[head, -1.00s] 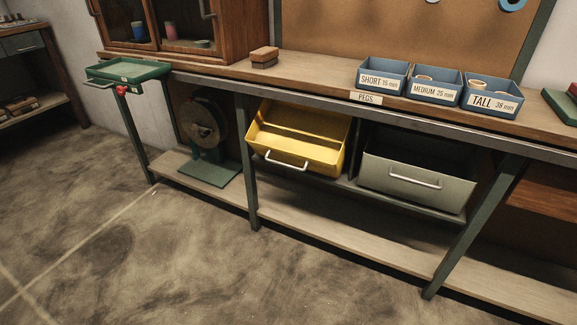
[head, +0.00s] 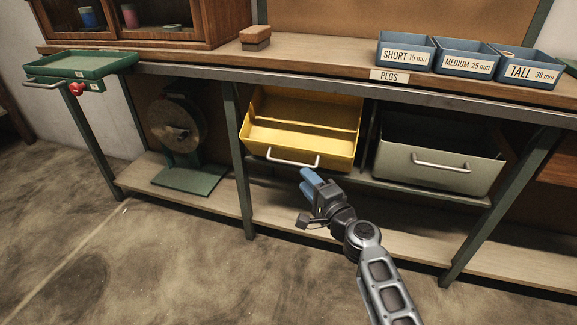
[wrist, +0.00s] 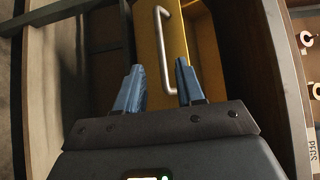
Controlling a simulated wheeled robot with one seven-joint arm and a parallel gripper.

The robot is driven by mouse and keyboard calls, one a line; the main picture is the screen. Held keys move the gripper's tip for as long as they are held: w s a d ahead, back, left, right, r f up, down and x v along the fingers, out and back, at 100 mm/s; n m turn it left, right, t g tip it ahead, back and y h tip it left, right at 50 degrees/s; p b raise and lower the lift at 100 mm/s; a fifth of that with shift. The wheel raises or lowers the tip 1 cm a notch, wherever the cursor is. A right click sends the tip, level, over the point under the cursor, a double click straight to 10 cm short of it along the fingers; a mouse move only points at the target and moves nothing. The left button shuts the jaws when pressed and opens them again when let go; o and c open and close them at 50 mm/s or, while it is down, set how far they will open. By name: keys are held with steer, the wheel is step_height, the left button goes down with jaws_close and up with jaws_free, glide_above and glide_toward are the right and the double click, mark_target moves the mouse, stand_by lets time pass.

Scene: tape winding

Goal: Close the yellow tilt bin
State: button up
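The yellow tilt bin (head: 300,139) hangs under the bench, tilted forward with its open top showing and its inside empty. Its silver bar handle (head: 292,158) is on the front face. My gripper (head: 312,182) is just below and in front of the bin's front face, near the handle's right end. In the wrist view my gripper (wrist: 160,88) has its two blue fingers spread apart with nothing between them. The bin front and handle (wrist: 165,50) lie ahead of the fingertips, and the handle looks a little beyond them.
A green tray (head: 85,64) juts out at left. A wheel stand (head: 180,135) sits on the lower shelf (head: 400,230). The floor in front is open.

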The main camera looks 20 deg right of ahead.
mark_target(293, 164)
steer(key=shift+w+a+b, duration=0.2)
steer(key=shift+w+b, duration=0.15)
steer(key=shift+w, duration=0.95)
steer(key=shift+w+a+b, duration=0.2)
steer(key=shift+w+b, duration=0.1)
steer(key=shift+w, duration=1)
steer(key=shift+w+a+b, duration=0.2)
steer(key=shift+w+b, duration=0.15)
steer(key=shift+w, duration=0.95)
jaws_close()
